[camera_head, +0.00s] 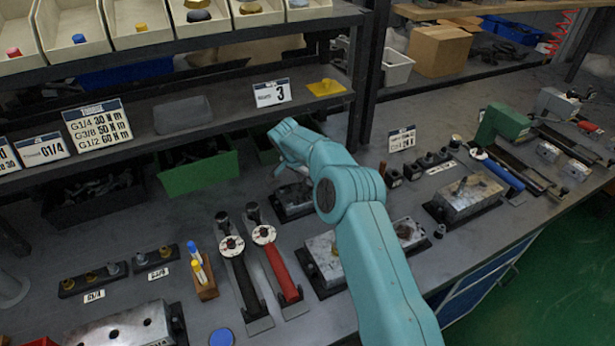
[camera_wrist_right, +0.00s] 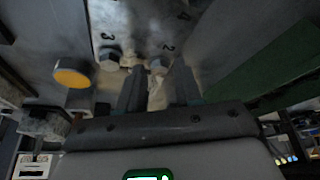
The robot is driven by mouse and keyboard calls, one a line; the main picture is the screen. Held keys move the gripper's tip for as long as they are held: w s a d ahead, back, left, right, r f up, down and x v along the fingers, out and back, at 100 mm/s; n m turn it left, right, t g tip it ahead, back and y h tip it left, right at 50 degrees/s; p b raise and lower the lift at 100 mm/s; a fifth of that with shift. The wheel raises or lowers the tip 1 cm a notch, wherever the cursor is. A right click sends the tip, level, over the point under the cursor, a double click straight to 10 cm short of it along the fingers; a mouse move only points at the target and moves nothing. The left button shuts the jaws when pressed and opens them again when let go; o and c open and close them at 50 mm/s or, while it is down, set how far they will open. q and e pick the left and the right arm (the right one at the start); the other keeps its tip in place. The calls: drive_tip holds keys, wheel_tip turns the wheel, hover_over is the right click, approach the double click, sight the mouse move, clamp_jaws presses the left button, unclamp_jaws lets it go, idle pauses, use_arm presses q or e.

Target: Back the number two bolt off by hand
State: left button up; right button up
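The number two bolt (camera_wrist_right: 158,65), a grey hex head, sits by the 2. My right gripper (camera_wrist_right: 158,74) has its two dark fingers apart, one on each side of this bolt head, with a gap showing; contact cannot be made out. Another hex bolt (camera_wrist_right: 108,61) sits near the 3. In the head view my teal right arm reaches toward the back of the bench, and its wrist hides the fingers and most of the block there. My left gripper is not in view.
A yellow round cap (camera_wrist_right: 72,77) stands left of the fingers in the wrist view. On the bench are a green bin (camera_head: 195,172), two dial torque wrenches (camera_head: 277,265) and another metal block (camera_head: 468,197). A dark shelf (camera_head: 215,112) overhangs the back.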

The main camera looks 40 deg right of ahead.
drive_tip(key=shift+m, duration=0.4)
idle(0.4)
